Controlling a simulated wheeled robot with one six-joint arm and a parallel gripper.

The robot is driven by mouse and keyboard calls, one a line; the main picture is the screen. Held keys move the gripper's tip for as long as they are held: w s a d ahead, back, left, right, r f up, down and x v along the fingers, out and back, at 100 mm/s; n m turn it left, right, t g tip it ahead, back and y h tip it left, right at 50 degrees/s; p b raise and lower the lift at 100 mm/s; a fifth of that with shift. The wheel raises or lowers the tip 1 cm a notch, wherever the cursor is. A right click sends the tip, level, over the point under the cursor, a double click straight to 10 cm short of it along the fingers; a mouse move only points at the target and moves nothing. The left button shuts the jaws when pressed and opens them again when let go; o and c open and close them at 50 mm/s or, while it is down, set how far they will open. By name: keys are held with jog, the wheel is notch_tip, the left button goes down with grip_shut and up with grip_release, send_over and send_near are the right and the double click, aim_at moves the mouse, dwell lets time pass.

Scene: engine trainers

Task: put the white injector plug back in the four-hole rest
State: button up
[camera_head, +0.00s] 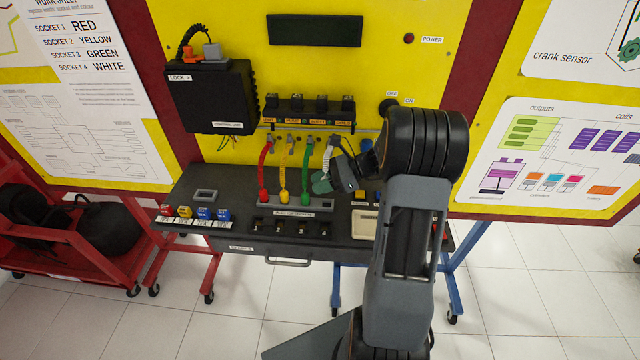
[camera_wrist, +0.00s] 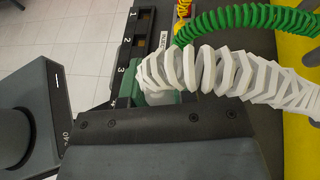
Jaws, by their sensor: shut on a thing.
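The white plug (camera_wrist: 163,97) is in my gripper (camera_wrist: 140,90). In the wrist view only a pale part of it shows beside a green jaw, below its white ribbed cable (camera_wrist: 200,72). In the head view my gripper (camera_head: 324,184) hides the plug, and the white cable (camera_head: 331,150) rises from it. The dark four-hole rest (camera_head: 293,213) lies below and to the left of my gripper. Red (camera_head: 264,195), yellow (camera_head: 284,197) and green (camera_head: 305,199) plugs stand upright in it. The fourth position is hidden by my gripper; I cannot tell the plug's height above it.
A row of numbered sockets (camera_head: 280,227) lies in front of the rest. Small coloured blocks (camera_head: 205,214) stand at the bench's left. The green cable (camera_head: 307,155) hangs close left of my gripper. A pale box (camera_head: 364,223) stands to the right.

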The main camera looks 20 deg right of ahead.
aim_at(322, 204)
jog(key=shift+w+d+m+t, duration=0.2)
jog(key=shift+w+m+t, duration=0.1)
notch_tip(322, 204, down, 4)
jog(key=b, duration=0.4)
jog(key=shift+f, duration=0.55)
jog(key=shift+s+d, duration=0.1)
jog(key=shift+d, duration=0.1)
jog(key=shift+f+b, duration=0.5)
jog(key=shift+f, duration=0.4)
dwell(0.9)
jog(key=o, duration=0.7)
jog(key=shift+c, duration=0.2)
jog(key=shift+d, duration=0.1)
